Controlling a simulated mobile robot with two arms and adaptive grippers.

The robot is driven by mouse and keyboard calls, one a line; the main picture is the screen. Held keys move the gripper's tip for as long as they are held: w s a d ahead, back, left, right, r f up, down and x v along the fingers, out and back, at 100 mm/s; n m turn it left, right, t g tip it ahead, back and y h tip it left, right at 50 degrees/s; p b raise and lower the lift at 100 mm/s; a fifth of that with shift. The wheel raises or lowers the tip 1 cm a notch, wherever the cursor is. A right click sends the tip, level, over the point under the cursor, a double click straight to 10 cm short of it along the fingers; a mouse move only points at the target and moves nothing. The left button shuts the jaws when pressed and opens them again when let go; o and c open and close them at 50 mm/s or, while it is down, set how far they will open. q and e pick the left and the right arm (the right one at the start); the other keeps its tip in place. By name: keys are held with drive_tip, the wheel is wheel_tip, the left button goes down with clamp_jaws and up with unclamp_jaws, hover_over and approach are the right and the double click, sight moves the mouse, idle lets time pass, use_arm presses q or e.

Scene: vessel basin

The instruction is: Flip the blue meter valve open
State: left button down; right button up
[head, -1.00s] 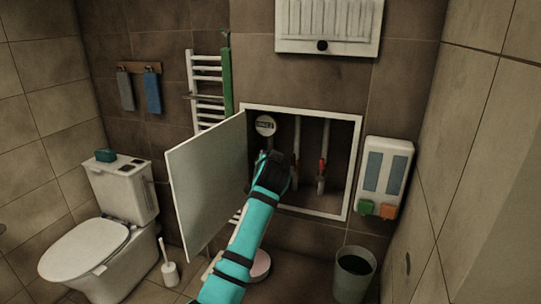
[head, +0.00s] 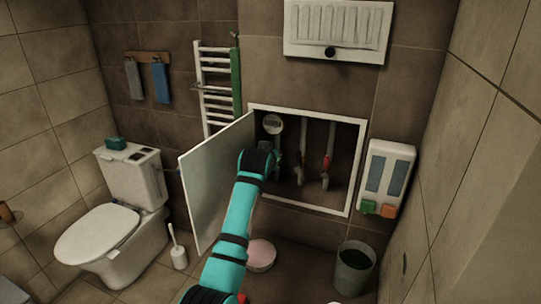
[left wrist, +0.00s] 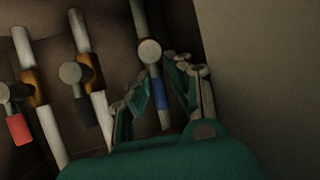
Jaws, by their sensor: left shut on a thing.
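The blue meter valve (left wrist: 161,92) shows in the left wrist view as a blue handle below a round pale knob, in front of a white pipe. It points roughly along the pipe in that view. My left gripper (left wrist: 160,80) has one finger on each side of the handle and is shut on it. In the head view my left gripper (head: 268,161) is at the left part of the wall recess, below the round meter (head: 273,124). It hides the blue handle there. My right gripper is in neither view.
The recess's white door (head: 215,185) stands open, just left of my arm. Two more pipes with valves stand to the right, one with a red handle (head: 328,163). A soap dispenser (head: 388,175), a bin (head: 354,270) and a toilet (head: 105,235) are around.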

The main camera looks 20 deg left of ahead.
use_arm(q)
drive_tip(key=shift+d+f, duration=0.3)
drive_tip(key=shift+f, duration=0.05)
drive_tip(key=c, duration=1.4)
unclamp_jaws()
drive_tip(key=shift+o, duration=0.2)
drive_tip(key=shift+d+r, duration=0.15)
drive_tip(key=shift+r, duration=0.05)
drive_tip(key=shift+a+r, duration=0.1)
drive_tip(key=shift+a, duration=0.15)
